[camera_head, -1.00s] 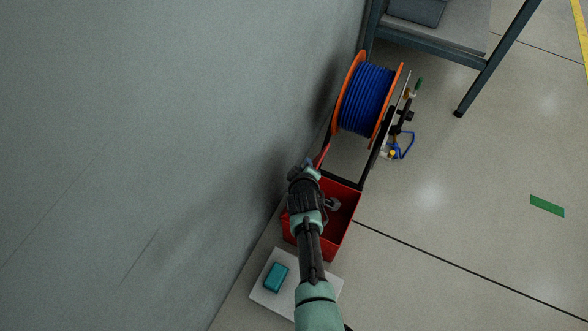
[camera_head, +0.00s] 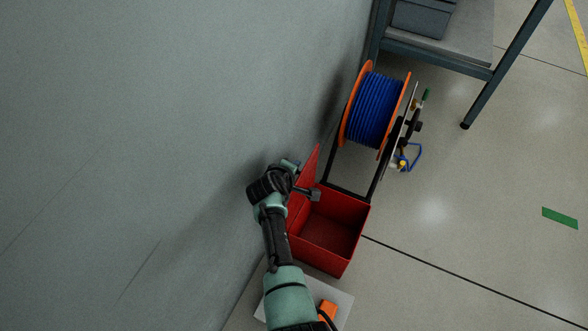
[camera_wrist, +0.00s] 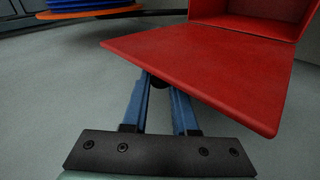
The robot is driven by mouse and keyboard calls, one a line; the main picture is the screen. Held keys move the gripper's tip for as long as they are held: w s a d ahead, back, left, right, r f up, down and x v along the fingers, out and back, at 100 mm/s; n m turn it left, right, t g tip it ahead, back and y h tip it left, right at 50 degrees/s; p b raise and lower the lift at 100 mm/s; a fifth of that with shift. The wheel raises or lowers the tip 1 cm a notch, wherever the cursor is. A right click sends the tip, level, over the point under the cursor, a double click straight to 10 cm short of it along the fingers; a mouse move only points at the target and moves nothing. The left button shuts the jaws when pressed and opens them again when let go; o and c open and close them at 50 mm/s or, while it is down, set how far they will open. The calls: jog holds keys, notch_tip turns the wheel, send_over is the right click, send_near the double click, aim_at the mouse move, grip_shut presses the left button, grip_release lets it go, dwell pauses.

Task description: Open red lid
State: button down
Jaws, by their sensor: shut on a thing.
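The red lid (camera_head: 304,184) stands raised on the wall side of an open red box (camera_head: 356,229). In the wrist view the lid (camera_wrist: 205,62) is a flat red panel, with the box (camera_wrist: 265,10) behind it at the top right. My gripper (camera_head: 292,164) is at the lid's wall side, near its free edge. In the wrist view my gripper (camera_wrist: 160,84) is shut on the lid's edge; its blue fingers run up to the lid, which hides their tips. The box interior looks empty.
A blue cable reel with orange flanges (camera_head: 373,108) stands behind the box. The grey wall (camera_head: 150,120) is close on the left. A pale slab with an orange item (camera_head: 327,309) lies in front. Open floor (camera_head: 450,200) is on the right.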

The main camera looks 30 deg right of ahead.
jog(key=shift+s+f, duration=0.15)
jog(key=shift+f, duration=0.05)
jog(key=c, duration=0.7)
grip_release()
jog(key=shift+r, duration=0.1)
jog(key=shift+a+r+p, duration=0.1)
jog(key=shift+r+p, duration=0.15)
jog(key=shift+p, duration=0.05)
jog(key=p+v, duration=0.8)
jog(key=v, duration=0.4)
jog(key=shift+s+a+r, duration=0.1)
jog(key=shift+s, duration=0.1)
